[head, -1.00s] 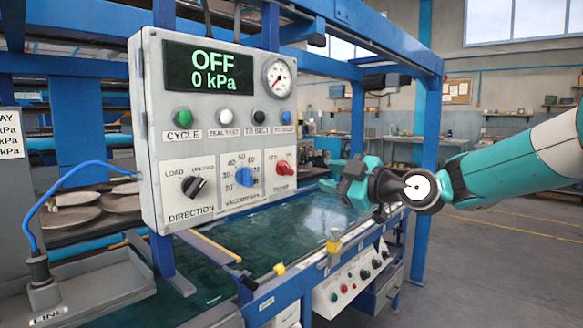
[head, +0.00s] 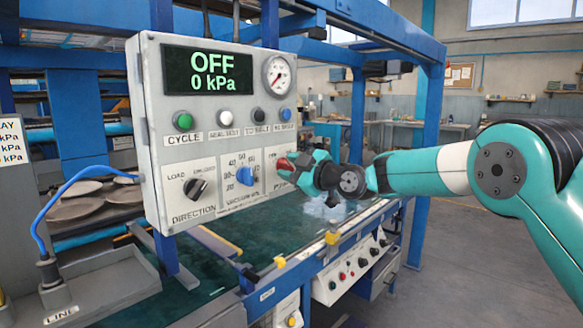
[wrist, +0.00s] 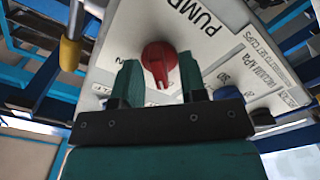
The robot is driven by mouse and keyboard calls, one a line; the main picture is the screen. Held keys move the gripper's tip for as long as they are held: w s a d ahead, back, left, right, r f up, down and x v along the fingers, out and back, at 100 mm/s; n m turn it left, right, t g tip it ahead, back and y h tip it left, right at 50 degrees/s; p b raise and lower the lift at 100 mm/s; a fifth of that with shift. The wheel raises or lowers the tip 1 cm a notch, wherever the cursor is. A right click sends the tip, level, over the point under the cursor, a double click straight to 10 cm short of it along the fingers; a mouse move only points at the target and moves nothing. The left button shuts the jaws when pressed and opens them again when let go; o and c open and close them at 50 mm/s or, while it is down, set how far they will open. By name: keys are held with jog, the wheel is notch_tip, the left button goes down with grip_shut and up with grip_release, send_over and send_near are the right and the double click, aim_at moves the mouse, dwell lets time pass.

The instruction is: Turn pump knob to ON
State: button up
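The red pump knob (head: 284,163) is at the lower right of the grey control panel (head: 152,110). The panel's display (head: 208,71) reads OFF and 0 kPa. My gripper (head: 291,170) is at the panel's right side, with its fingertips at the knob and partly covering its label. In the wrist view the red knob (wrist: 160,60) sits between the two green fingertips of my gripper (wrist: 159,72). The fingers are apart, with a narrow gap to the knob on each side. The word PUMP shows beside the knob; the position labels are partly hidden by the fingers.
A blue vacuum knob (head: 245,175) and a black direction knob (head: 195,187) are left of the pump knob. A row of buttons and a gauge (head: 278,74) sit above. A blue frame post (head: 428,150) stands behind my arm. The floor at right is clear.

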grip_shut()
jog(key=shift+f+m, duration=0.1)
jog(key=shift+m, duration=0.2)
jog(key=shift+m+b, duration=0.65)
jog(key=shift+m, duration=0.25)
jog(key=m+b, duration=0.1)
jog(key=m, duration=0.2)
jog(key=shift+m, duration=0.3)
jog(key=m, duration=0.6)
jog(key=shift+p, duration=0.35)
jog(key=m+p, duration=0.1)
jog(key=m, duration=0.4)
jog(key=shift+m+p, duration=0.3)
jog(key=shift+m, duration=0.1)
